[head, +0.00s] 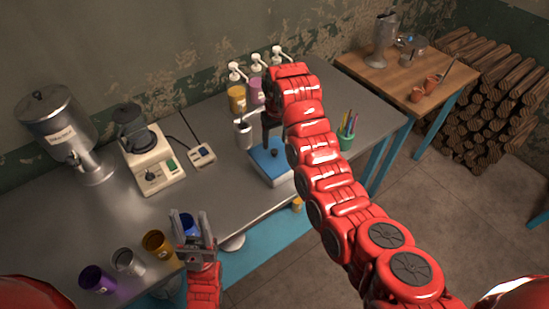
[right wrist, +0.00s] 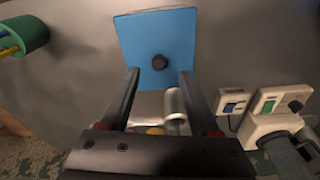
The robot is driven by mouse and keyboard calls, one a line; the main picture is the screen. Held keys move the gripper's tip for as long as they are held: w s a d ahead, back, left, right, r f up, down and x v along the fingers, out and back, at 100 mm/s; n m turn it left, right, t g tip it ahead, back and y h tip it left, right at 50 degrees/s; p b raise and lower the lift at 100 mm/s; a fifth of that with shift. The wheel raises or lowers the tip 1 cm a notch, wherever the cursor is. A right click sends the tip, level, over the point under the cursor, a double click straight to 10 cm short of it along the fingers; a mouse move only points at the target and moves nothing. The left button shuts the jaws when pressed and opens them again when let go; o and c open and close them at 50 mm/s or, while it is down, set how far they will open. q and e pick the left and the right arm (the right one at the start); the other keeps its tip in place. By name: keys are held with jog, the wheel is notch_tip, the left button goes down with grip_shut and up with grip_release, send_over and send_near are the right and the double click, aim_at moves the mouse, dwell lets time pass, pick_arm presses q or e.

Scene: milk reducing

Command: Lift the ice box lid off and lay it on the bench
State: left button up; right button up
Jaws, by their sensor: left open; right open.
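The ice box (head: 282,182) is a pale box on the bench (head: 225,190) near its front edge. Its blue square lid (head: 262,166) is on it, with a dark round knob (head: 274,153) in the middle. The right wrist view shows the lid (right wrist: 135,35) and the knob (right wrist: 159,62) from above. My right gripper (right wrist: 158,76) is open above the lid, its fingertips either side of the knob's line and apart from it. In the head view it is partly hidden by my arm. My left gripper (head: 191,216) is open at the bench's front edge, by a blue cup (head: 188,226).
A green pen cup (head: 346,139) stands right of the ice box. A metal cup (head: 243,135) and pump bottles (head: 237,98) are behind it. A scale-like machine (head: 155,165), a dispenser (head: 70,130) and several cups (head: 157,244) are left. Bare bench lies between.

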aim_at(274, 151)
jog(key=shift+f+p, duration=0.35)
jog(key=shift+p, duration=0.15)
jog(key=f+p, duration=0.1)
jog(key=f, duration=0.1)
jog(key=f+p, duration=0.1)
jog(key=f, duration=0.1)
jog(key=shift+w, duration=0.4)
jog(key=shift+a+f, duration=0.1)
jog(key=shift+f, duration=0.25)
grip_shut()
